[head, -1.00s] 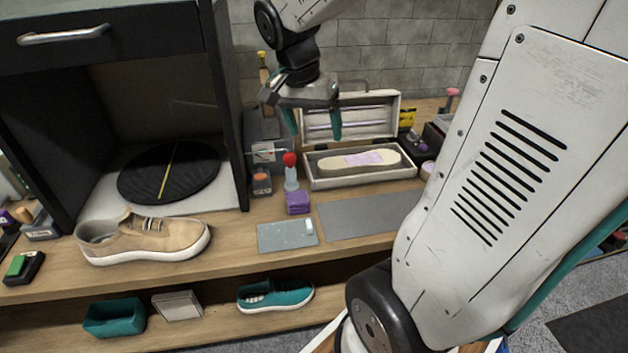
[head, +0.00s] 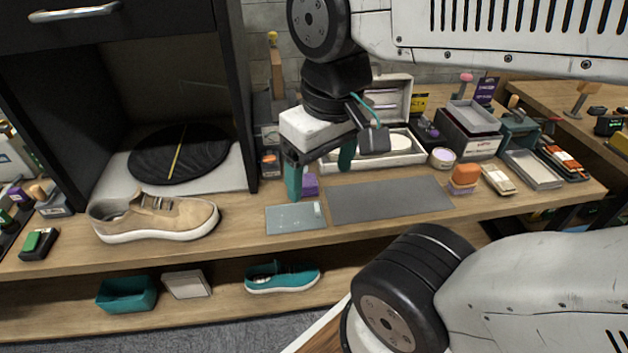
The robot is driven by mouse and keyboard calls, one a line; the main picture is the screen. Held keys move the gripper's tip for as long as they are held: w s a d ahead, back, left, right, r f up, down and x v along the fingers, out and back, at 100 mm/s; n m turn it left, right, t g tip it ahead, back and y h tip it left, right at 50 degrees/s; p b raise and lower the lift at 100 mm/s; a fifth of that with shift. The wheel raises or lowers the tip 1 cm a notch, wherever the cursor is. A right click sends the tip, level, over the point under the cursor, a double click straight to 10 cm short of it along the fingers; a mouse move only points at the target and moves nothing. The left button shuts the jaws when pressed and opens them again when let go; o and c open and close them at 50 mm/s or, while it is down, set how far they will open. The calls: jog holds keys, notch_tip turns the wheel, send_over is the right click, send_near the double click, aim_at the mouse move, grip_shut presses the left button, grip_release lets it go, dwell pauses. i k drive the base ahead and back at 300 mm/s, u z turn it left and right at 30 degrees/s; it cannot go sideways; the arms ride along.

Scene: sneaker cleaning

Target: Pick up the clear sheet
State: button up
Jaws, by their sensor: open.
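The clear sheet (head: 296,217) is a pale, see-through grey-blue rectangle with small light specks. It lies flat on the workbench near the front edge, just left of the grey mat (head: 390,200). My gripper (head: 320,178) has teal fingers set apart with nothing between them. It is above and slightly behind the sheet, its left fingertip near the sheet's back edge in the picture. I cannot tell the exact height. A purple block (head: 310,186) shows behind the left finger, partly hidden.
A tan sneaker (head: 155,216) stands to the left, before the black cabinet with a round turntable (head: 178,154). An open case (head: 405,150) is behind the mat. Sponges (head: 464,177) and trays crowd the right. A teal shoe (head: 282,278) is on the lower shelf.

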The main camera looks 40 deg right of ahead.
aim_at(296, 217)
jog(key=z, duration=2.05)
jog(key=k, duration=1.15)
jog(key=u, duration=2.05)
